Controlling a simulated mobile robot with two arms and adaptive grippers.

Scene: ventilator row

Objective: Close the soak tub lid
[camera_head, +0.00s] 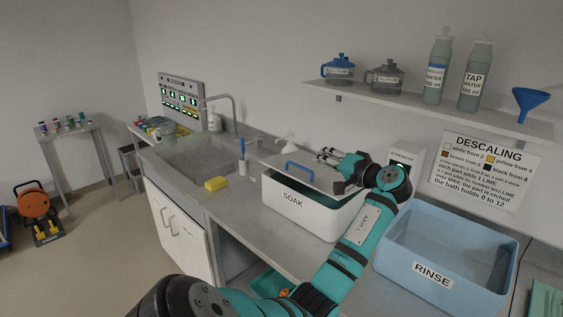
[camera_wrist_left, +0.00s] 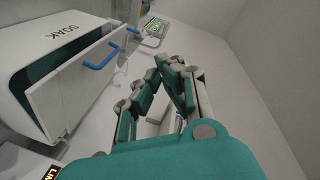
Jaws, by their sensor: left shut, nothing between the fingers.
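The soak tub (camera_head: 318,221) is a white box labelled SOAK on the counter; it also shows at the left of the left wrist view (camera_wrist_left: 45,22).
A blue rinse tub (camera_head: 440,235) stands to the right on the counter. A strength box (camera_head: 402,160) stands behind my arm. The sink (camera_head: 195,160), yellow sponge (camera_head: 216,184) and a cup with a brush (camera_head: 243,168) are to the left. A bottle shelf (camera_head: 400,101) is above.

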